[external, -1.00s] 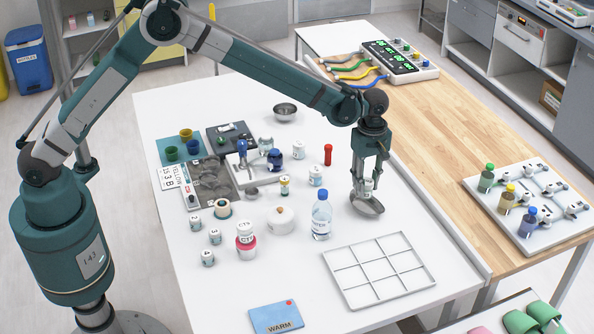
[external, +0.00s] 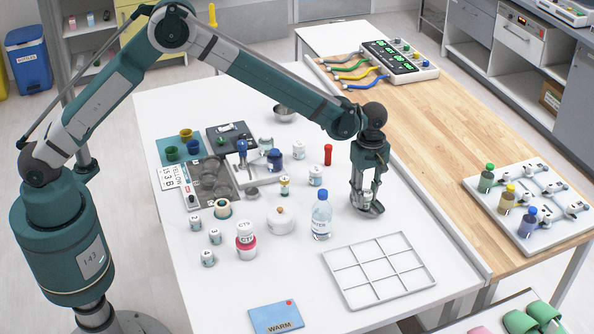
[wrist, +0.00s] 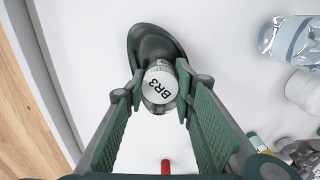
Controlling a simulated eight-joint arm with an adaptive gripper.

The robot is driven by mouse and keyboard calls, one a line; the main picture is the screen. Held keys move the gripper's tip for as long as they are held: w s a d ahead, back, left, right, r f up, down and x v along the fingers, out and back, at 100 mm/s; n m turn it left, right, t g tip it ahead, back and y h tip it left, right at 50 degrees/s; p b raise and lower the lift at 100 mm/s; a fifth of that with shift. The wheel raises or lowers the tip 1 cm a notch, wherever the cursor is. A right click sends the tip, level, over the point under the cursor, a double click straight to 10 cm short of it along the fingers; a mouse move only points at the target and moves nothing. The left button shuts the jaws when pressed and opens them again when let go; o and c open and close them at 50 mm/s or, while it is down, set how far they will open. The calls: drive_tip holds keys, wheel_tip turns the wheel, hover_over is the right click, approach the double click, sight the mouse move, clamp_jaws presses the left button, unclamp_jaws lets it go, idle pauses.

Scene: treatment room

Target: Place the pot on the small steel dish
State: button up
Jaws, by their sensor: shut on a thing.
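The pot is a small white jar with a lid marked BR3; it shows between my fingertips in the wrist view (wrist: 160,86). My gripper (external: 366,196) is shut on it and points down near the right edge of the white table.
A white divided tray (external: 378,268) lies in front. Several labelled jars, a red-banded jar (external: 246,240) and a white round pot (external: 281,219) stand further left. A steel bowl (external: 285,112) is at the back.

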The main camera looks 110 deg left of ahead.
sight(366, 193)
drive_tip(key=shift+f, duration=0.15)
drive_tip(key=o, duration=0.9)
drive_tip(key=shift+o, duration=0.2)
drive_tip(key=shift+r, duration=0.2)
wheel_tip(366, 193, up, 12)
drive_tip(key=shift+p, duration=0.3)
idle(0.4)
drive_tip(key=shift+d, duration=0.1)
